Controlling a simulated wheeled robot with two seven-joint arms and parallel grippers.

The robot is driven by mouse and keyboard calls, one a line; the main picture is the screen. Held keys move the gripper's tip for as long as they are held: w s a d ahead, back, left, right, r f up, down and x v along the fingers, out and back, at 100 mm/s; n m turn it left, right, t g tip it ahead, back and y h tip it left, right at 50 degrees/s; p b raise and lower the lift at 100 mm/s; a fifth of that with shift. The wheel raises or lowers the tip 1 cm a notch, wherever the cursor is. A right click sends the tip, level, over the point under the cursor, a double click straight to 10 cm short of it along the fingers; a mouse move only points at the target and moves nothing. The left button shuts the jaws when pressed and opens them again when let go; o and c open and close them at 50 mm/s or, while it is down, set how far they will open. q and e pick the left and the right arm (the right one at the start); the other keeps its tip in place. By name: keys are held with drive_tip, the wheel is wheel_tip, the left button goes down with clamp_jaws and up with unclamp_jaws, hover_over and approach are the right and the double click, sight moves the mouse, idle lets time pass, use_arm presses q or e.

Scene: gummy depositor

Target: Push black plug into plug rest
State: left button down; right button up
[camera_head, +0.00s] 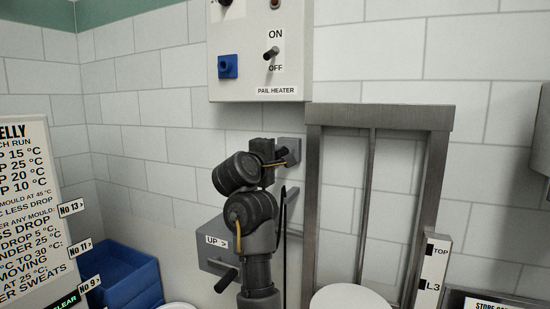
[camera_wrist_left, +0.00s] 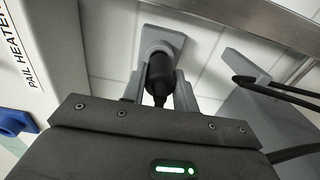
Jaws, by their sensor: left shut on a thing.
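The black plug (camera_wrist_left: 159,78) is between the two grey fingers of my left gripper (camera_wrist_left: 160,86) in the left wrist view. The gripper is shut on it. The plug's front end is at the grey plug rest (camera_wrist_left: 166,40), a square plate on the tiled wall; I cannot tell how deep it sits. In the head view my left gripper (camera_head: 281,154) reaches the plug rest (camera_head: 292,147) from the left, and the plug is mostly hidden by the fingers. My right gripper is not in view.
The pail heater panel (camera_head: 240,85) with a blue socket (camera_head: 228,66) and a switch (camera_head: 271,53) is above left. A metal frame (camera_head: 314,200) stands close right. A grey box marked UP (camera_head: 214,255) is below. Blue crates (camera_head: 118,275) stand lower left.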

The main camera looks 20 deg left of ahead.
use_arm(q)
drive_tip(key=c, duration=1)
unclamp_jaws()
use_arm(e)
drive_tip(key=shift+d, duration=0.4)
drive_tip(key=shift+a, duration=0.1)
use_arm(q)
drive_tip(key=shift+s, duration=0.1)
drive_tip(key=shift+s+d, duration=0.15)
drive_tip(key=shift+s, duration=5.15)
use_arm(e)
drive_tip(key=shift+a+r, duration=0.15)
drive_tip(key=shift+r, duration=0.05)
use_arm(q)
drive_tip(key=shift+f, duration=0.1)
